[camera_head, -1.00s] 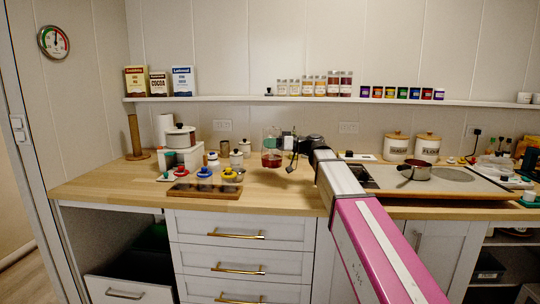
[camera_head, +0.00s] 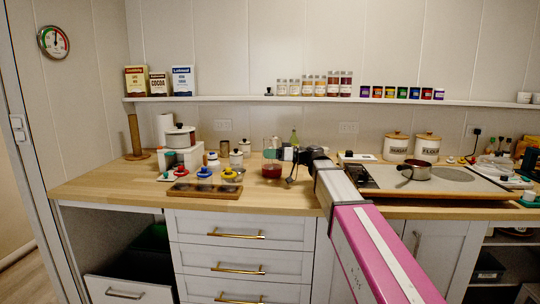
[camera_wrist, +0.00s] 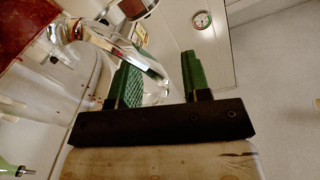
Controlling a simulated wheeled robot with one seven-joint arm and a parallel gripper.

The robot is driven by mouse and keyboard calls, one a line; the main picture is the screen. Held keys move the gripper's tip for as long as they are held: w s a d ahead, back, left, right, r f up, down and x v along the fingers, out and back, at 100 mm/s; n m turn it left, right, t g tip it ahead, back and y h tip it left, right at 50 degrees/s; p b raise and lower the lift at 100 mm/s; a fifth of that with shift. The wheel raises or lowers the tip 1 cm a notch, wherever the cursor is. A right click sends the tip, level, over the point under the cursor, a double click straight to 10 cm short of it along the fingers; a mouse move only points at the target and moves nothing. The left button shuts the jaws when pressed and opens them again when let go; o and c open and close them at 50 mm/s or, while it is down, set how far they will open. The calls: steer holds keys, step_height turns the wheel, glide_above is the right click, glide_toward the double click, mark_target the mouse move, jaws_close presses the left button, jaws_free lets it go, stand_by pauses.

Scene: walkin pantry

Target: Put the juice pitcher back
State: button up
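The clear juice pitcher (camera_head: 272,172) with red juice in it stands upright on the wooden counter, right of the small jars. In the wrist view its red juice (camera_wrist: 25,28) fills the upper left corner. Its clear handle (camera_wrist: 125,48) reaches toward my fingers. My gripper (camera_head: 287,154) is just right of the pitcher in the head view. In the wrist view the two green fingers of my gripper (camera_wrist: 160,80) are wide apart. The end of the handle shows between them, with a gap to the right finger. I cannot tell whether the left finger touches it.
A dark tray (camera_head: 205,191) and several colourful small items lie left of the pitcher. Bare counter lies in front of the pitcher.

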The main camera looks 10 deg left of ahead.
steer(key=shift+d+r, duration=0.1)
steer(key=shift+r, duration=0.05)
steer(key=d, duration=1.1)
steer(key=shift+d, duration=0.4)
stand_by(1.0)
